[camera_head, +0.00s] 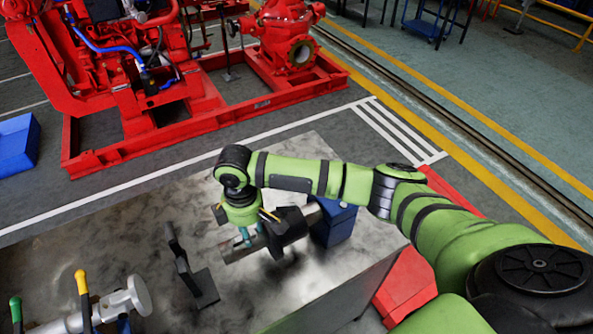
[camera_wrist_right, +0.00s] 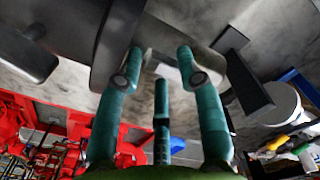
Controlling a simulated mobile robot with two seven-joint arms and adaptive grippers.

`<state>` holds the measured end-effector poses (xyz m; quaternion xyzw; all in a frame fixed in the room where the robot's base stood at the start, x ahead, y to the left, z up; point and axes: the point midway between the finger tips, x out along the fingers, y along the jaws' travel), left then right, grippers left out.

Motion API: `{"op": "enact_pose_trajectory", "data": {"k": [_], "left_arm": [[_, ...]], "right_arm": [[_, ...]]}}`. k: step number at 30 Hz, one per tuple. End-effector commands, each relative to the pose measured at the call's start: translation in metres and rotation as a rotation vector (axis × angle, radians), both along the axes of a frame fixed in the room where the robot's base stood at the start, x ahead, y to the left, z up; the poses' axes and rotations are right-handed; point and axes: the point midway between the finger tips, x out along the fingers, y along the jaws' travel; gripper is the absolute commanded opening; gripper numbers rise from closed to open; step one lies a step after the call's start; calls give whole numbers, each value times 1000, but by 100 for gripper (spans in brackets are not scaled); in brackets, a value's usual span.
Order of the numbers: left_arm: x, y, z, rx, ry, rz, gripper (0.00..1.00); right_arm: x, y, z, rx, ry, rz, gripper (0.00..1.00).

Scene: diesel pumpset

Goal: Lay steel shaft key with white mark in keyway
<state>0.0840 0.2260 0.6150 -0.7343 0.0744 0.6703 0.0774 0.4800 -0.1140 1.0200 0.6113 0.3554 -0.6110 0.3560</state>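The steel shaft (camera_head: 234,254) lies level above the grey metal bench, with a thick black hub or collar (camera_head: 291,224) around it. My right gripper (camera_head: 250,240) points down over the left part of the shaft, close to it. My left gripper is not in view.
A blue block (camera_head: 337,223) stands at the shaft's right end. A black upright bracket (camera_head: 193,275) stands on the bench (camera_head: 100,235) to the left. A metal fitting with yellow and green levers (camera_head: 85,308) is at the lower left. The red pumpset (camera_head: 200,95) is beyond the bench.

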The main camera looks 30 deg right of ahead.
Motion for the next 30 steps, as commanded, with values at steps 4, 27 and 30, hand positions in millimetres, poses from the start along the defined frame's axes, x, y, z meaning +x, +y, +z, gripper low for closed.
{"op": "enact_pose_trajectory", "data": {"k": [4, 27, 30], "left_arm": [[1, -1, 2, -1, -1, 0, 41], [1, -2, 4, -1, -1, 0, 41], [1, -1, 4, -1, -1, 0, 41]], "right_arm": [[1, -6, 5, -14, 2, -8, 46], [4, 5, 74, -6, 2, 330, 46], [6, 7, 73, -6, 4, 474, 46]]}}
